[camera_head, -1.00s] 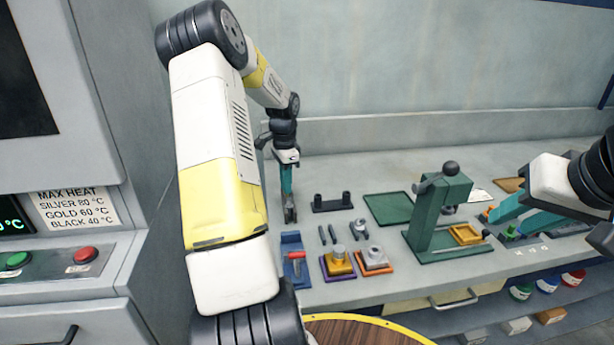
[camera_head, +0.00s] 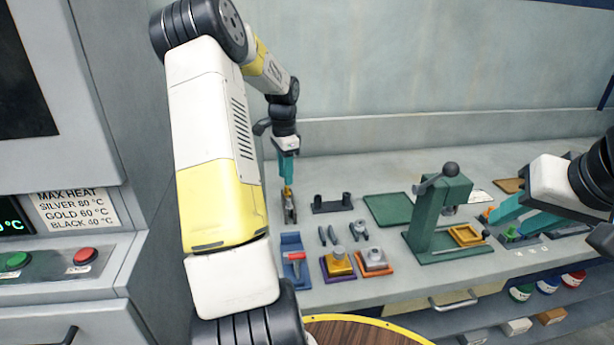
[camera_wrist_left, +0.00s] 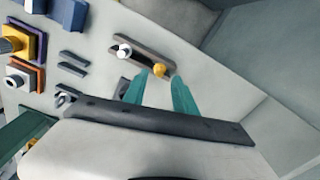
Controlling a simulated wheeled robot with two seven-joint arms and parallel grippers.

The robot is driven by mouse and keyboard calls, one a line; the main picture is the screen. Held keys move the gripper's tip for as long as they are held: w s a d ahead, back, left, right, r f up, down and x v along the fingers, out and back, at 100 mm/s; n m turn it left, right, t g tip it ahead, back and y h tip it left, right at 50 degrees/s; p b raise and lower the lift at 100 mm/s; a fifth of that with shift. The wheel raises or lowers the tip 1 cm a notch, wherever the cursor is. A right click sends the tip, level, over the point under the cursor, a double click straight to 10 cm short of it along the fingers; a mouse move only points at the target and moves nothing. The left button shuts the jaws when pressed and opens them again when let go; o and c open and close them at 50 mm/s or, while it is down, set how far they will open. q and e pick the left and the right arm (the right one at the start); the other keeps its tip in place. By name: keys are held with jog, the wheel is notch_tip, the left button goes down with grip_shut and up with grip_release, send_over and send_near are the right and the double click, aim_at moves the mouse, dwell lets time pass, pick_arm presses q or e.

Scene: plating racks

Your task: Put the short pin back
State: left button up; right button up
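My left gripper (camera_head: 287,184) is above a narrow dark rack (camera_head: 290,212) near the back wall. In the left wrist view its two teal fingers (camera_wrist_left: 161,76) stand apart, with nothing between them but the view of a gold-headed pin (camera_wrist_left: 160,69) beyond the tips. That pin stands at the near end of the rack (camera_wrist_left: 142,56), and a silver-headed pin (camera_wrist_left: 124,50) stands nearer its other end. Which pin is the short one I cannot tell. In the head view the gold head (camera_head: 287,190) shows just under the fingertips. My right gripper (camera_head: 500,222) is low at the right; its finger gap is unclear.
A black two-post stand (camera_head: 332,203) is just right of the rack. A blue holder with a red-topped tool (camera_head: 295,258), gold and grey blocks (camera_head: 339,264) and a green press (camera_head: 438,215) stand on the bench. A flat green mat (camera_head: 389,209) lies clear behind them.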

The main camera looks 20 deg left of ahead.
pick_arm(q)
jog(key=s+d+r+n+t, duration=0.1)
jog(key=s+d+r, duration=0.1)
jog(key=d+r, duration=0.35)
jog(key=s+d+r, duration=0.2)
jog(key=r, duration=0.7)
jog(key=s+d+r+n+t+h, duration=0.1)
jog(key=s+d+n+t, duration=0.1)
jog(key=s+d, duration=0.5)
jog(key=s+d+r+n+t+h, duration=0.1)
jog(key=s+d+n, duration=0.4)
jog(key=s, duration=0.9)
jog(key=shift+s+d+r+t, duration=0.35)
jog(key=shift+d+r+t, duration=0.1)
jog(key=shift+d+t, duration=0.7)
jog(key=shift+d, duration=0.1)
